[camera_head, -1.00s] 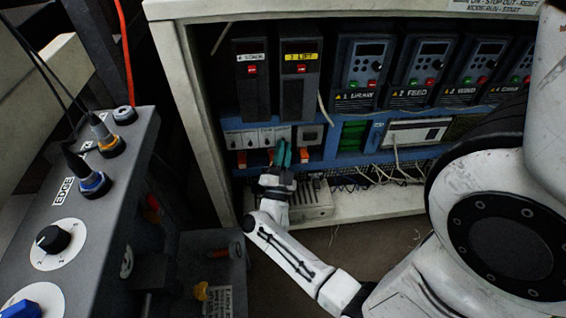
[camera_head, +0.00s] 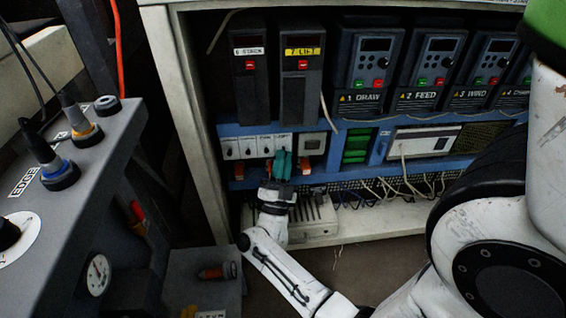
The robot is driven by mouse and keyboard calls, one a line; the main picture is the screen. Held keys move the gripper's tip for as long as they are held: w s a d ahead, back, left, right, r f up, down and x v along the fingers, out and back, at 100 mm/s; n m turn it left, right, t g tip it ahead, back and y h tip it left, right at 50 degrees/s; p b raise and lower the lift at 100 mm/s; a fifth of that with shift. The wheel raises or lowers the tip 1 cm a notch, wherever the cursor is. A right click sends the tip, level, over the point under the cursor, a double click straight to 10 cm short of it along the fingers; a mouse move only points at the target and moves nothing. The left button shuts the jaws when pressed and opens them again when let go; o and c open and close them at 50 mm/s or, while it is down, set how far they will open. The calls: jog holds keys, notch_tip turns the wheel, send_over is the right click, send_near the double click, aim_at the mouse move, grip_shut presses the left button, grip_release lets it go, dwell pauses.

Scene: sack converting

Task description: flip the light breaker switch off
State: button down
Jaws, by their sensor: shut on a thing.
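A row of small white breakers (camera_head: 249,147) sits on the blue rail of the open cabinet, left of centre. Their labels are too small to read surely. My gripper (camera_head: 281,160), with teal fingers, reaches up from below to the right end of this row. Its fingers are shut on a breaker switch there and cover the switch lever. Which way the lever points is hidden. An orange part (camera_head: 239,170) shows below the row at left, and another (camera_head: 305,165) just right of my fingers.
A grey wall unit (camera_head: 312,143) is right of the fingers. Black drive units (camera_head: 301,85) hang above. A white power supply (camera_head: 314,222) and loose wires lie below. The cabinet's left post (camera_head: 185,120) and a grey control console (camera_head: 75,165) stand at left.

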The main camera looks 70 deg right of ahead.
jog(key=c, duration=1.2)
grip_release()
jog(key=shift+o, duration=0.2)
jog(key=v, duration=1)
jog(key=shift+a+f, duration=0.3)
